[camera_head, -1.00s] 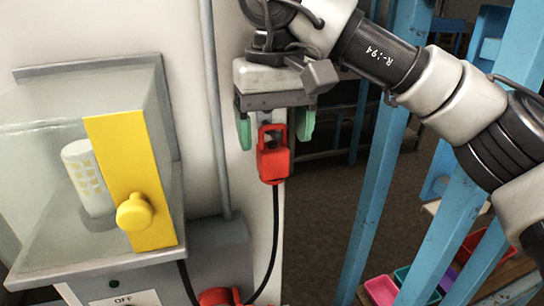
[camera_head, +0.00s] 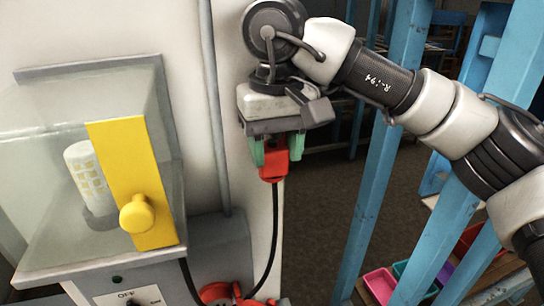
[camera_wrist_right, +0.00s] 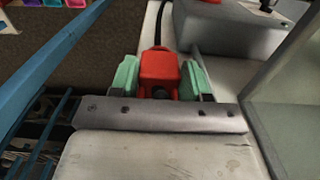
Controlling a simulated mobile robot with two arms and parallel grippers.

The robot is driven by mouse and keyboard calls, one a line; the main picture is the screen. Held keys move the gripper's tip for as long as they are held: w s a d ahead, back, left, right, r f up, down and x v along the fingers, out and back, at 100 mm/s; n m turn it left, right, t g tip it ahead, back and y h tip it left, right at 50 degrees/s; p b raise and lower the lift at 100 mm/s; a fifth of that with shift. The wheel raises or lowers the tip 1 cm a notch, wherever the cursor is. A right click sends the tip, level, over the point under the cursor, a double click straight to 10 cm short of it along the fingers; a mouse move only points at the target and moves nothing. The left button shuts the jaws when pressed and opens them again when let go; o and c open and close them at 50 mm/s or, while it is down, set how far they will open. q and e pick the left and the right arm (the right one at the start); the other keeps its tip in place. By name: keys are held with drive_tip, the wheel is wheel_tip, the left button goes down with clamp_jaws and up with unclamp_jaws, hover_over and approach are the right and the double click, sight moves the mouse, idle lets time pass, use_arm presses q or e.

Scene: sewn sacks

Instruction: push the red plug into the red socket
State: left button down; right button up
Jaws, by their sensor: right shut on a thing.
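The red plug (camera_head: 273,165) hangs upright beside the edge of the pale wall panel, with a black cable running down from it. My right gripper (camera_head: 277,154) points down from above and is shut on it, a green finger on each side. In the right wrist view the plug (camera_wrist_right: 159,72) sits between the green fingers (camera_wrist_right: 160,80). A round red fitting (camera_head: 216,293), which looks like the red socket, is low on the grey box and cut off by the lower edge. Its opening is not clear. My left gripper is not in view.
A clear cover with a yellow strip and knob (camera_head: 137,214) encloses a pale cylinder at the left. A switch labelled OFF (camera_head: 134,303) is below it. A grey conduit (camera_head: 215,120) runs down the wall. Blue posts (camera_head: 385,170) and coloured bins (camera_head: 382,284) stand at the right.

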drive_tip(key=shift+r+b, duration=0.4)
drive_tip(key=shift+b, duration=0.2)
drive_tip(key=s+d+b, duration=0.1)
drive_tip(key=s+b, duration=0.3)
drive_tip(key=s, duration=0.4)
wheel_tip(320, 180, up, 14)
drive_tip(key=p, duration=0.3)
drive_tip(key=shift+d, duration=0.1)
